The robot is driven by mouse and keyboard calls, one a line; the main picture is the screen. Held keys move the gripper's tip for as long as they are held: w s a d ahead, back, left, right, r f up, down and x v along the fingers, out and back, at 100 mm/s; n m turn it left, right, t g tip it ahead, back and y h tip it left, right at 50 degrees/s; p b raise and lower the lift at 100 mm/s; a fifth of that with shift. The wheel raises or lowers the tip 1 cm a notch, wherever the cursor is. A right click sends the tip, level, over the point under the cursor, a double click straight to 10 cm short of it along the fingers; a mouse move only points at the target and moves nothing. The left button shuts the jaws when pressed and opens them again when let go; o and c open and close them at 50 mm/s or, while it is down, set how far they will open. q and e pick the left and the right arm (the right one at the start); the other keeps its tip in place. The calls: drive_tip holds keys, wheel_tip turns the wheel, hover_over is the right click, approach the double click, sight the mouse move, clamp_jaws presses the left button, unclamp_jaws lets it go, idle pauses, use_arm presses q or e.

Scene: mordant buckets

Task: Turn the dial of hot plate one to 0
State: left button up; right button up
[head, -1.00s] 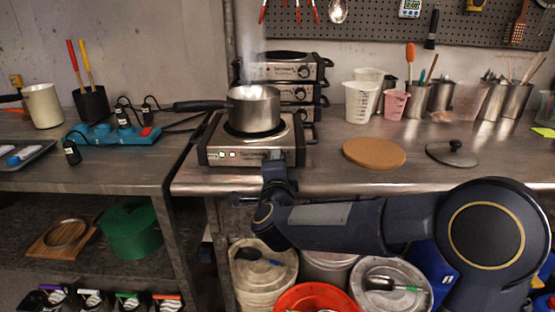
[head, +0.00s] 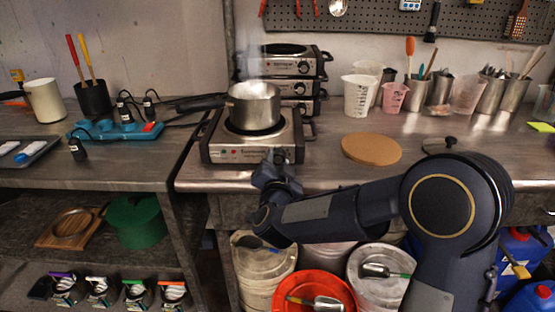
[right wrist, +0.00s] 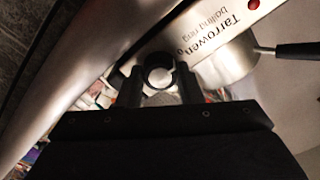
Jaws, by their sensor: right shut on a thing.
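A steel hot plate (head: 252,148) stands at the front edge of the metal bench, with a steaming saucepan (head: 254,105) on its burner. My right gripper (head: 279,160) is at the right part of its front panel, where the dial sits. In the right wrist view, the fingers of my right gripper (right wrist: 158,88) are on either side of the round dark dial (right wrist: 158,70) and shut on it. My left gripper is out of view.
Stacked hot plates (head: 303,68) stand behind the front one. A cork mat (head: 371,149) lies to the right, with a lid (head: 446,145) partly behind my arm. A blue power strip (head: 115,130) is on the left bench. Buckets, including a red one (head: 312,290), stand below.

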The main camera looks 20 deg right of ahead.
drive_tip(key=shift+f+n, duration=0.1)
drive_tip(key=shift+n, duration=0.2)
drive_tip(key=o, duration=1)
drive_tip(key=v, duration=0.7)
drive_tip(key=shift+s+a, duration=0.1)
drive_tip(key=shift+s, duration=0.3)
